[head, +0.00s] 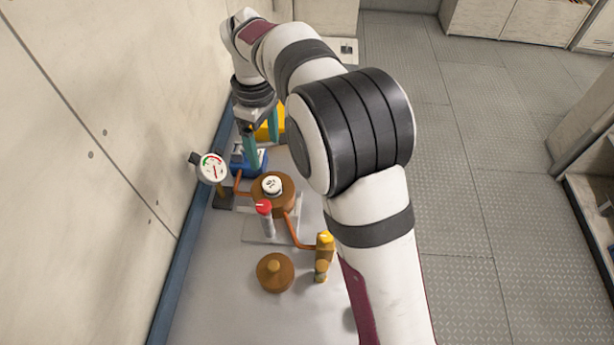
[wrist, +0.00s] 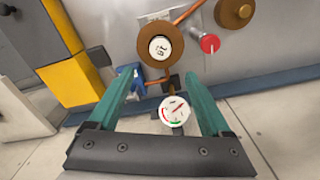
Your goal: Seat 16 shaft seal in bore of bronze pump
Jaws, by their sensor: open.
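The bronze pump (head: 288,196) stands on the bench, a round brown body; it also shows in the wrist view (wrist: 174,60). A white disc (head: 272,184) with a dark two-digit mark sits at the pump's centre, and it shows in the wrist view (wrist: 159,47). I cannot read the mark surely as 16, nor tell whether the disc is down in the bore. My gripper (head: 262,150) is open and empty, teal fingers pointing down, behind the pump by a blue block (head: 246,163). In the wrist view its fingertips (wrist: 160,78) are apart, with the pump beyond them.
A dial gauge (head: 213,167) stands left of the pump by the wall. A red-topped cylinder (head: 265,218), a brass valve (head: 323,254) and a knobbed bronze lid (head: 275,272) stand nearer. A yellow box (wrist: 72,80) is behind. The bench front is clear.

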